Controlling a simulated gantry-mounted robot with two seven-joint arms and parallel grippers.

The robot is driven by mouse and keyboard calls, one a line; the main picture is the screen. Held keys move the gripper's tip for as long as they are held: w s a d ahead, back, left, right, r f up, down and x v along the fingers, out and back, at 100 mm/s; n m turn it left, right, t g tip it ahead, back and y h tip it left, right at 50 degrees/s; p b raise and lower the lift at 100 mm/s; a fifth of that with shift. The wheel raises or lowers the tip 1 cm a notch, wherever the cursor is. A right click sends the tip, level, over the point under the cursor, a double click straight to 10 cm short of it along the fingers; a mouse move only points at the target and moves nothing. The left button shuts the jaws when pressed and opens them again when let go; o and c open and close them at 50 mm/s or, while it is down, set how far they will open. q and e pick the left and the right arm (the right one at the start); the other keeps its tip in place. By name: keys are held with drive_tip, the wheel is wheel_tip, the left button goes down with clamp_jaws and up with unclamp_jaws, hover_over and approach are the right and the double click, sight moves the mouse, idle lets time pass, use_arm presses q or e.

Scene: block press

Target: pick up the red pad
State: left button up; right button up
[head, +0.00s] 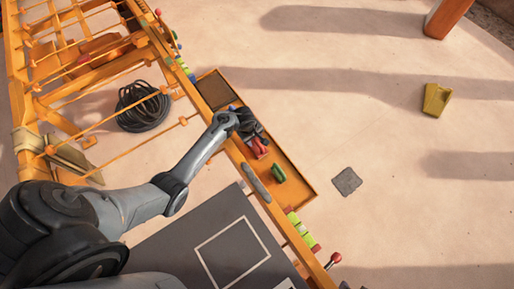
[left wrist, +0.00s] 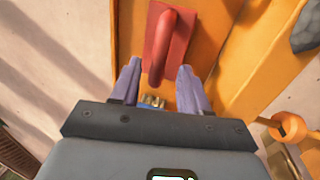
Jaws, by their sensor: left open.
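The red pad (head: 260,149) lies in an orange tray (head: 296,186). In the left wrist view the red pad (left wrist: 177,45) shows as a flat red plate with a raised, rounded red handle. My left gripper (head: 254,137) is over the tray at the pad. In the left wrist view its two purple-grey fingers (left wrist: 158,70) are open. The near end of the handle appears between the fingertips; I cannot tell whether they touch it. The gripper hides part of the pad in the head view. My right gripper is not in view.
A green pad (head: 278,174) lies further along the tray. A grey piece (head: 257,184) sits on the orange rail beside it. A dark panel with a white square outline (head: 220,240) is below. A coiled black cable (head: 143,107) lies left. Open floor lies right.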

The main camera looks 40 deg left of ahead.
sight(255, 140)
use_arm(q)
drive_tip(key=shift+w+d+f+b, duration=0.1)
drive_tip(key=shift+w+f+b, duration=0.2)
drive_tip(key=shift+f, duration=0.55)
drive_tip(key=shift+w+f+b, duration=0.15)
drive_tip(key=shift+f+b, duration=0.2)
drive_tip(key=shift+f, duration=0.45)
drive_tip(key=shift+c, duration=0.3)
clamp_jaws()
